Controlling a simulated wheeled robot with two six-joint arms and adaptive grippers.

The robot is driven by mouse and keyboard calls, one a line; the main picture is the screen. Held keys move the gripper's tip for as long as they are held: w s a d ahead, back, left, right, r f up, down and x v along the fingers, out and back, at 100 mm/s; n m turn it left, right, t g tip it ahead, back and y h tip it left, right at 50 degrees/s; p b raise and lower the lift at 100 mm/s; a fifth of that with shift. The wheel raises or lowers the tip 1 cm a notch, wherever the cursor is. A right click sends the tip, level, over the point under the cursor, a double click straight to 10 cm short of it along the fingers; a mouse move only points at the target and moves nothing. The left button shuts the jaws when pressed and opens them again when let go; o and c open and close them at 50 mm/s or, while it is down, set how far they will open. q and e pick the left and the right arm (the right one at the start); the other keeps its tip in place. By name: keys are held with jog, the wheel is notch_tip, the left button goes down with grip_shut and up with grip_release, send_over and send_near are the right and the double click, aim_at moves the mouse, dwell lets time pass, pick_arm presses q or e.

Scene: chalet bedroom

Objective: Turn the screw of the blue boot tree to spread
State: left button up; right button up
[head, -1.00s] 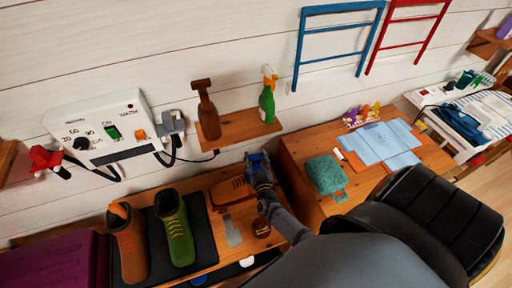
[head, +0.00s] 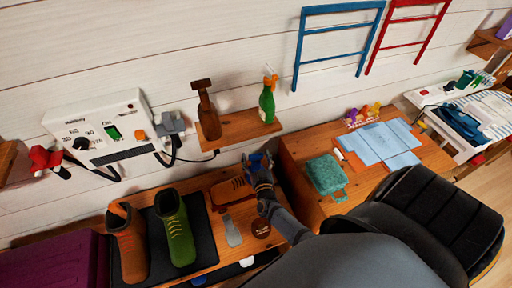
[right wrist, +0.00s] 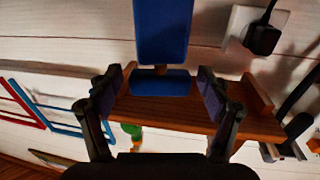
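The blue boot tree (right wrist: 163,30) shows in the right wrist view as a large blue block, a short thin neck and a smaller blue block (right wrist: 160,84) below it. My right gripper (right wrist: 160,92) is open, with one finger on each side of the smaller block and a narrow gap visible at each side. In the head view my right gripper (head: 258,165) is above the back of the wooden bench, and blue shows at its fingertips. The fingers hide most of the boot tree there. My left gripper is not in view.
A brown boot (head: 127,245) and a green boot (head: 175,228) stand on a dark mat left of the gripper.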

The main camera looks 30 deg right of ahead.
jog(key=shift+s+a+f, duration=0.1)
jog(key=shift+s+a, duration=0.05)
jog(key=shift+s, duration=0.25)
jog(key=v, duration=1.1)
